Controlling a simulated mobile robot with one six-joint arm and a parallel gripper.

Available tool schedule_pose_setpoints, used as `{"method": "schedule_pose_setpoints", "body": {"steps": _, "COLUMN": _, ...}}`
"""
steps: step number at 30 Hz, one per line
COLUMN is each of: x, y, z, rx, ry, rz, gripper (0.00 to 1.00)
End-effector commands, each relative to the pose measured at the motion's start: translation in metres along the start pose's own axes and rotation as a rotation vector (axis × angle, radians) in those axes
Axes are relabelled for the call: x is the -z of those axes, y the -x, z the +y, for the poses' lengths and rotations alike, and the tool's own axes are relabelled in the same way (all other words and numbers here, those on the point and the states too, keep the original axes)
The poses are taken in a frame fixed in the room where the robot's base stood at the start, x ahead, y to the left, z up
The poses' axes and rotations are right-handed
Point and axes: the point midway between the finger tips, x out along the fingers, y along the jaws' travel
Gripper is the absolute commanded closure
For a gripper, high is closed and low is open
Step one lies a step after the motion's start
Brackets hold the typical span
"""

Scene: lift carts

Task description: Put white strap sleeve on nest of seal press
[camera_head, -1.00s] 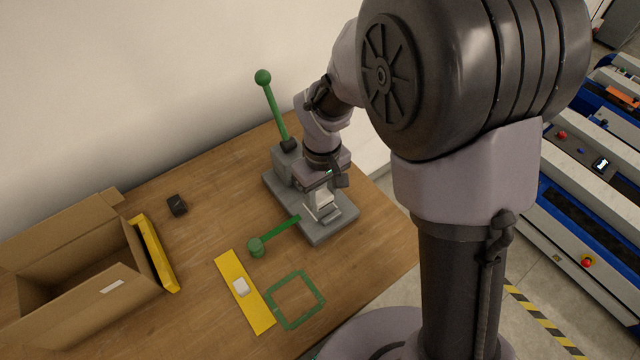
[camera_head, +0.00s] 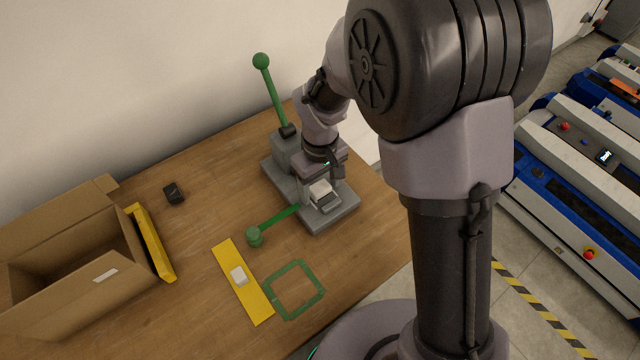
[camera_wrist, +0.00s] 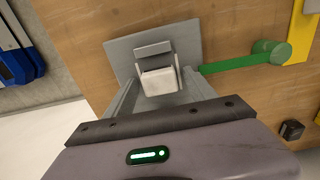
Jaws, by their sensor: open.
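The white strap sleeve (camera_head: 321,192) sits at the grey nest on the front of the seal press (camera_head: 325,222). In the wrist view, the sleeve (camera_wrist: 160,82) lies between my two finger ends, beside a grey block (camera_wrist: 153,48) on the press base (camera_wrist: 190,40). My gripper (camera_head: 318,180) is open just above and behind the sleeve, with gaps showing at its sides. Whether the sleeve is fully seated is hard to tell. The press has a raised green lever (camera_head: 271,92) at the back.
A green arm with a round knob (camera_head: 254,236) sticks out left of the press. A yellow strip (camera_head: 256,302) bears another white piece (camera_head: 238,275). A green square outline (camera_head: 293,290), a small black box (camera_head: 173,192) and an open carton (camera_head: 60,318) are on the table.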

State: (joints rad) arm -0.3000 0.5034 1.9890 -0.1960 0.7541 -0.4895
Motion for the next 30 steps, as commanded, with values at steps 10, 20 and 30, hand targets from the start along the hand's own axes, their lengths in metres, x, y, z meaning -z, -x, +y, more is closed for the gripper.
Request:
{"method": "schedule_pose_setpoints", "body": {"steps": 10, "x": 0.001, "y": 0.066, "z": 0.000, "rx": -0.001, "ry": 0.000, "rz": 0.003, "gripper": 0.35}}
{"method": "schedule_pose_setpoints", "body": {"steps": 20, "x": 0.000, "y": 0.123, "z": 0.000, "rx": 0.000, "ry": -0.001, "rz": 0.001, "gripper": 0.35}}
{"method": "schedule_pose_setpoints", "body": {"steps": 30, "x": -0.077, "y": 0.223, "z": 0.006, "rx": 0.020, "ry": -0.394, "rz": 0.223, "gripper": 0.35}}
